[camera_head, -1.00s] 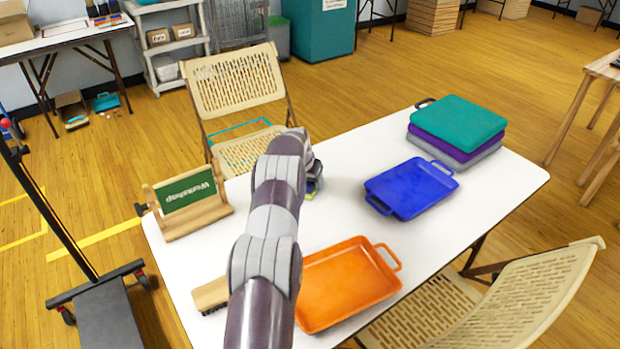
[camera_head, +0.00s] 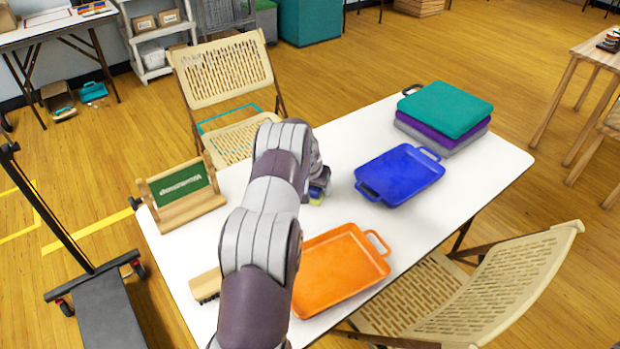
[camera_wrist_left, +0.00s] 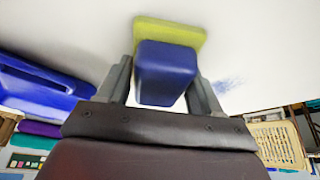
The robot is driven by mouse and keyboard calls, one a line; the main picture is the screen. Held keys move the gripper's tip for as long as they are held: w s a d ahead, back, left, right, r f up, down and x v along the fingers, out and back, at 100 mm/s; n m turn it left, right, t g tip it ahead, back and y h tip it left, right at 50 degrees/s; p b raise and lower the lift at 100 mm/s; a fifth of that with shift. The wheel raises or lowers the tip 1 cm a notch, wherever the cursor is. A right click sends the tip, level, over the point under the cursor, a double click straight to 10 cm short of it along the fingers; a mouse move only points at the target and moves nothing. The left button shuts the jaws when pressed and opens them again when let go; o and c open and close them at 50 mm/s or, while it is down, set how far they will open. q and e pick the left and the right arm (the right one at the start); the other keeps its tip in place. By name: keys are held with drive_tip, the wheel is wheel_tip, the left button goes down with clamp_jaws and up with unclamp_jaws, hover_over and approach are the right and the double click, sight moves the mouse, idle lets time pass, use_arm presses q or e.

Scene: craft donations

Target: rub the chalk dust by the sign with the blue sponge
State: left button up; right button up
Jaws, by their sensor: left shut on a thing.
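The blue sponge (camera_wrist_left: 166,72) with a yellow-green pad is held between the two fingers of my left gripper (camera_wrist_left: 162,85) in the left wrist view. The pad faces the white table top; I cannot tell if it touches. A faint blue chalk dust smudge (camera_wrist_left: 228,86) lies on the table just beside the sponge. In the head view my left gripper (camera_head: 319,186) is low over the table, between the sign and the blue tray, partly hidden by my arm. The green "Workshop" sign (camera_head: 181,187) stands in a wooden holder to its left. My right gripper is out of view.
A blue tray (camera_head: 400,175) lies close to the right of the gripper. An orange tray (camera_head: 338,270) and a wooden brush (camera_head: 206,286) lie nearer the front edge. A stack of folded cloth-like slabs (camera_head: 445,110) sits at the back right. Chairs stand at two sides.

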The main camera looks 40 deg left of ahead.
use_arm(q)
drive_tip(key=shift+s+d, duration=0.35)
drive_tip(key=shift+d, duration=0.55)
drive_tip(key=shift+s+a, duration=0.3)
drive_tip(key=shift+s, duration=0.45)
drive_tip(key=shift+w+a+f+b, duration=0.15)
drive_tip(key=shift+a+b, duration=0.25)
drive_tip(key=shift+a, duration=0.2)
drive_tip(key=shift+w+a+b, duration=0.15)
drive_tip(key=shift+a+b, duration=0.2)
drive_tip(key=shift+a, duration=0.2)
drive_tip(key=shift+w+a, duration=0.15)
drive_tip(key=shift+a, duration=0.5)
drive_tip(key=a, duration=0.1)
drive_tip(key=w+a+b, duration=0.1)
drive_tip(key=shift+a, duration=0.3)
drive_tip(key=shift+a+r+b, duration=0.2)
drive_tip(key=shift+a+b, duration=0.1)
drive_tip(key=shift+a, duration=0.05)
drive_tip(key=shift+w+a+f+b, duration=0.1)
drive_tip(key=shift+w+a+b, duration=0.1)
drive_tip(key=shift+a+b, duration=0.3)
drive_tip(key=shift+w+a+f+b, duration=0.1)
drive_tip(key=shift+w+a+b, duration=0.05)
drive_tip(key=shift+a, duration=0.5)
drive_tip(key=shift+w+a, duration=0.15)
drive_tip(key=shift+a, duration=0.35)
drive_tip(key=shift+r, duration=0.1)
